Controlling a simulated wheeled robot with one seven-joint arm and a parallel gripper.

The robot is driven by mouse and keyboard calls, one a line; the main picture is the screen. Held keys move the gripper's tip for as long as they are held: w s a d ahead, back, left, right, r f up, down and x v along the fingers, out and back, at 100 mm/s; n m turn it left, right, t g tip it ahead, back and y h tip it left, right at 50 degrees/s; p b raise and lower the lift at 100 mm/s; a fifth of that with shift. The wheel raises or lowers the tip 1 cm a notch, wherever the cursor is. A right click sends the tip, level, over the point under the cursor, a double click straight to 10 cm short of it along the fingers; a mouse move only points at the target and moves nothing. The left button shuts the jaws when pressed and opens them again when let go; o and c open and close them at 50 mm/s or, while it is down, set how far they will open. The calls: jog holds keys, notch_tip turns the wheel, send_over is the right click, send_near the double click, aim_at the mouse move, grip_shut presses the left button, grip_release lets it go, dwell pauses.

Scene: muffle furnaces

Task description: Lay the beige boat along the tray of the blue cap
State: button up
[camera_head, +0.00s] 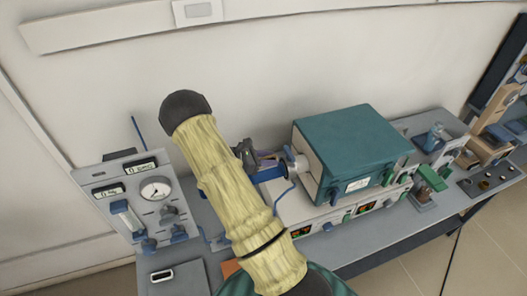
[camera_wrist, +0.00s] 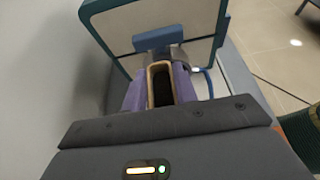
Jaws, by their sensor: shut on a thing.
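A narrow beige boat (camera_wrist: 151,88) with a dark inside lies between the two purple fingers of my gripper (camera_wrist: 160,92) in the wrist view. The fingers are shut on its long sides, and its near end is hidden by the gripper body. In the head view my gripper (camera_head: 264,158) is just left of the furnace's tube end, and I cannot make out the boat there. A blue round part (camera_head: 268,174), which looks like the blue cap, sits right by the fingers. Its tray is not clearly visible, and I cannot tell whether the boat touches it.
A teal furnace (camera_head: 350,145) stands on the bench, with a pale tube end (camera_head: 300,163) facing my gripper. A gauge panel (camera_head: 140,200) stands at the left. A blue hose (camera_head: 284,196) hangs below the tube. More apparatus crowds the right end; the wall is close behind.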

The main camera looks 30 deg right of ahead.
jog(key=shift+s+a, duration=0.2)
jog(key=shift+s, duration=0.05)
